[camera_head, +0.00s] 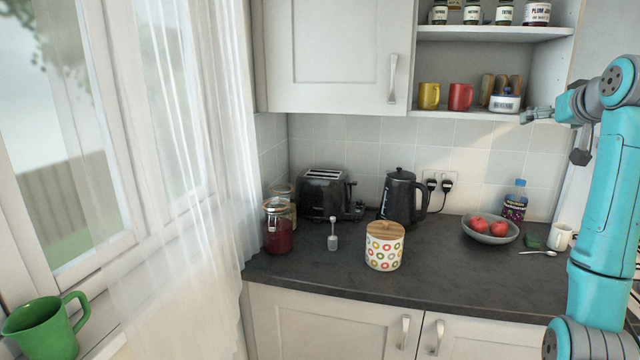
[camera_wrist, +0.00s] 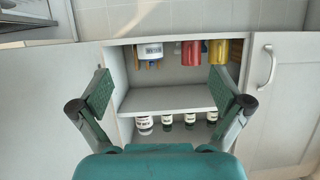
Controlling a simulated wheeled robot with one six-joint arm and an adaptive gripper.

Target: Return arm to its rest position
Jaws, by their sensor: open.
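My arm (camera_head: 600,190) is raised at the right side of the head view, turquoise with grey joints. My gripper (camera_head: 528,117) is at its upper left end, in front of the open wall shelf's lower right part. In the wrist view my gripper (camera_wrist: 162,92) shows two green-padded fingers spread wide apart. Nothing is between them; the shelf lies beyond, and the wrist picture shows it upside down.
The open shelf (camera_head: 490,34) holds jars, a yellow mug (camera_head: 429,96), a red mug (camera_head: 460,97) and a white container (camera_head: 504,104). Below, the counter (camera_head: 335,285) carries a toaster (camera_head: 324,194), kettle (camera_head: 399,197), patterned canister (camera_head: 384,246) and fruit bowl (camera_head: 491,238). Its front middle is clear.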

